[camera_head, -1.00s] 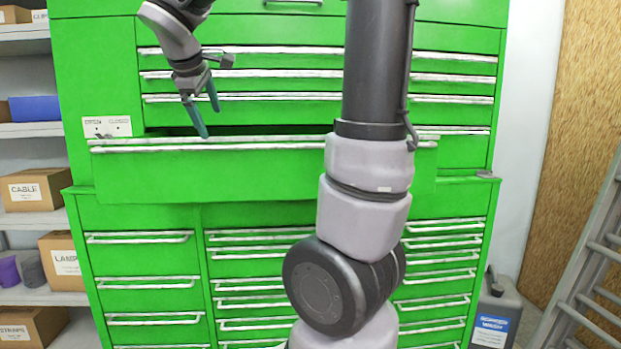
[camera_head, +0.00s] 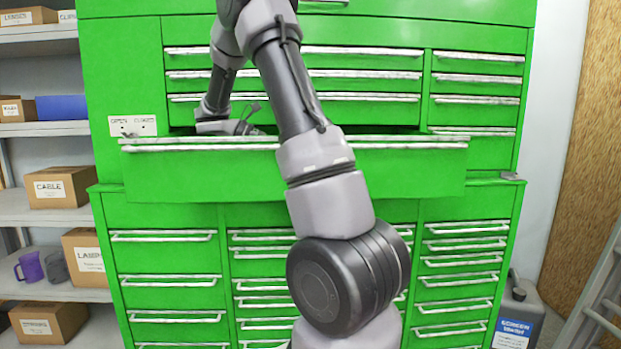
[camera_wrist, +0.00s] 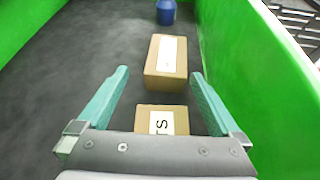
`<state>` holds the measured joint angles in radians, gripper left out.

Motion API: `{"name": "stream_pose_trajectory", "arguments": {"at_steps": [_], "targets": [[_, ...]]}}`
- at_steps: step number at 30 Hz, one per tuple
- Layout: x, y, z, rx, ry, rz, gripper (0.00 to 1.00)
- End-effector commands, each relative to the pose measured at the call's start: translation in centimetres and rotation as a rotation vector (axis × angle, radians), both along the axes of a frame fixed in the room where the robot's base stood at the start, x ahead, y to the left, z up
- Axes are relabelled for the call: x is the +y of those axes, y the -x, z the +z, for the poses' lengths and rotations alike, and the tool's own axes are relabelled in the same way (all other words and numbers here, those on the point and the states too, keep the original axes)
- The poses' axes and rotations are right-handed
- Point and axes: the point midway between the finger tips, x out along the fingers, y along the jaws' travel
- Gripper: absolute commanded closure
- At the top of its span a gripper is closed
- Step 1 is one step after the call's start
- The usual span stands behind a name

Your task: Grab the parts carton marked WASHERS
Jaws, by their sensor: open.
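In the wrist view, a brown carton (camera_wrist: 161,84) with a white label lies on the dark drawer floor; I cannot read its label. A second brown carton (camera_wrist: 146,113) is nearer, its label showing sideways letters that look like "TS", the rest hidden by my gripper. No readable WASHERS mark shows. My gripper (camera_wrist: 161,74) is open, its teal fingers either side of the cartons in the picture, holding nothing. In the head view my wrist (camera_head: 228,127) reaches into the open green drawer (camera_head: 290,172), whose front hides the fingers and cartons.
A blue container (camera_wrist: 166,12) stands farther along the drawer. Green drawer walls (camera_wrist: 225,60) bound the space, the right one close to my gripper. Shelves at left hold cartons marked CABLE (camera_head: 60,187) and LAMPS (camera_head: 86,257). A ladder (camera_head: 598,300) leans at right.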

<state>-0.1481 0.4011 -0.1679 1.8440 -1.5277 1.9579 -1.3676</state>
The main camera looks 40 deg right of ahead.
Motion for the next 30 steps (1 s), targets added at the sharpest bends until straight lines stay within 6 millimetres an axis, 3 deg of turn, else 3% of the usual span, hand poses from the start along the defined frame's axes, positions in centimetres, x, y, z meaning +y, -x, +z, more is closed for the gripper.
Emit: {"name": "stream_pose_trajectory", "arguments": {"at_steps": [9,30], "targets": [[-4.4,3.6,-2.0,0.083,0.005,-0.081,0.00],[-10.0,7.1,-4.5,0.077,0.004,-0.076,0.00]]}}
